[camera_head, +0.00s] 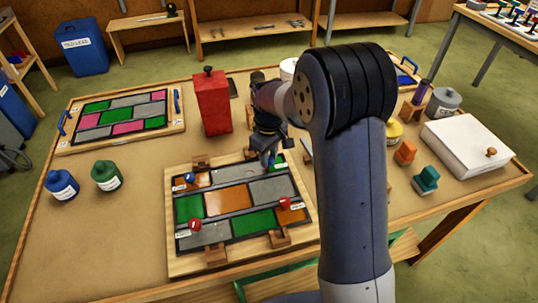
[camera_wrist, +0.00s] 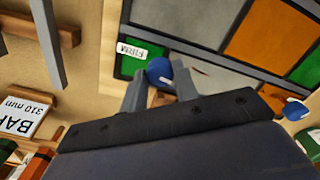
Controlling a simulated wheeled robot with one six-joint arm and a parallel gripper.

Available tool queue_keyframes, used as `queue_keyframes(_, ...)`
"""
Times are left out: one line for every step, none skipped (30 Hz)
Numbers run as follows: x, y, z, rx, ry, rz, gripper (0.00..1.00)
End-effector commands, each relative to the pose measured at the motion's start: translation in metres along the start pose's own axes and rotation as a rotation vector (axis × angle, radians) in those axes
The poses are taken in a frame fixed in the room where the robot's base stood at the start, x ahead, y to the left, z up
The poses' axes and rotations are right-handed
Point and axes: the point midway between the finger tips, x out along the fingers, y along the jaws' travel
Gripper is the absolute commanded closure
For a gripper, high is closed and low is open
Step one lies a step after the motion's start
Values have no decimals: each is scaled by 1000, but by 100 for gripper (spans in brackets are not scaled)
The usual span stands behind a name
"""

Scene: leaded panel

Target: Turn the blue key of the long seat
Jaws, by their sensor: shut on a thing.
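My gripper (camera_head: 268,160) is over the far right corner of the leaded panel (camera_head: 311,223) on the table. In the wrist view its two grey fingers (camera_wrist: 160,92) are closed on a round blue key (camera_wrist: 160,70). A white label reading FIRM (camera_wrist: 132,50) lies beside this key, on green glass. The lower part of the key is hidden by the fingers. A second blue key (camera_head: 189,178) is at the panel's far left corner and also shows at the right of the wrist view (camera_wrist: 296,109).
Red keys (camera_head: 195,224) and (camera_head: 285,203) stand on the panel's nearer side. A tall red block (camera_head: 212,101) stands behind the panel. Blue (camera_head: 62,185) and green (camera_head: 106,176) bottles stand left. A grey bar (camera_wrist: 46,38) lies near my gripper. My arm hides part of the table's right.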

Motion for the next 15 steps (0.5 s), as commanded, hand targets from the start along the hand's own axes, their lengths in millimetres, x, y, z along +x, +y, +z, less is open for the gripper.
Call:
queue_keyframes(-1,0,-1,-6,3,2,94)
queue_keyframes(-1,0,-1,-9,3,2,94)
queue_keyframes(-1,0,-1,-12,3,2,94)
queue_keyframes(-1,0,-1,-13,3,2,94)
queue_keyframes(-1,0,-1,-14,3,2,94)
queue_keyframes(-1,0,-1,-15,3,2,94)
queue_keyframes(-1,0,-1,-15,3,2,94)
queue_keyframes(-1,0,-1,-15,3,2,94)
queue_keyframes(-1,0,-1,-15,3,2,94)
queue_keyframes(-1,0,-1,-15,3,2,94)
queue_keyframes(-1,0,-1,-15,3,2,94)
queue_keyframes(-1,0,-1,-15,3,2,94)
queue_keyframes(-1,0,-1,-15,3,2,94)
queue_keyframes(-1,0,-1,-15,3,2,94)
queue_keyframes(-1,0,-1,-15,3,2,71)
